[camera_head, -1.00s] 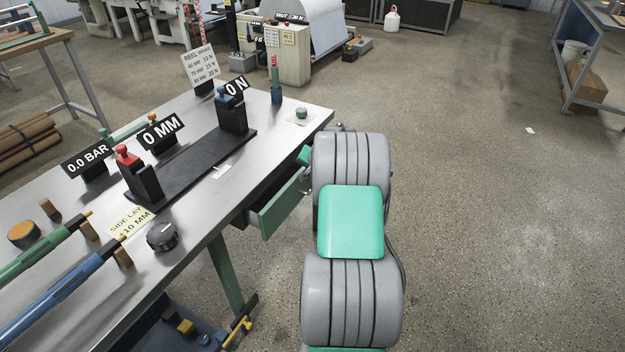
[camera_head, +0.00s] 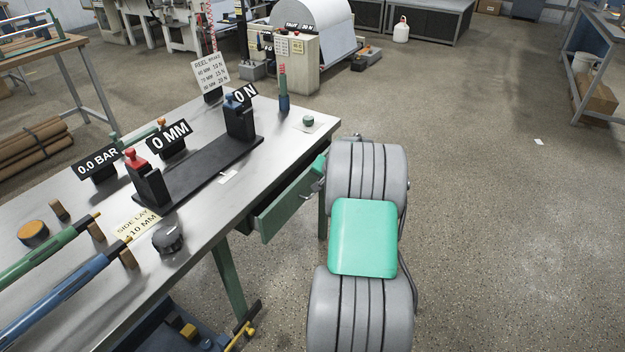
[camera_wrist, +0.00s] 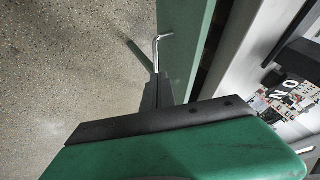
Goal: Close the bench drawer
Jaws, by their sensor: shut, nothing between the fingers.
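The bench drawer (camera_head: 285,208) is under the right edge of the metal-topped bench (camera_head: 225,205). Its green front stands slightly out from the bench, with a narrow dark gap above it. In the wrist view the green drawer front (camera_wrist: 184,45) runs down the middle, with a bent metal handle (camera_wrist: 157,42) on its outer face. My gripper (camera_wrist: 158,88) is shut and empty, its dark fingers at the drawer front just below the handle. I cannot tell whether they touch it. In the head view my arm hides most of the gripper.
The bench top carries a black slide unit (camera_head: 210,170), display signs, a dark knob (camera_head: 168,238) and green and blue rollers (camera_head: 60,290). A green bench leg (camera_head: 229,275) stands below the drawer.

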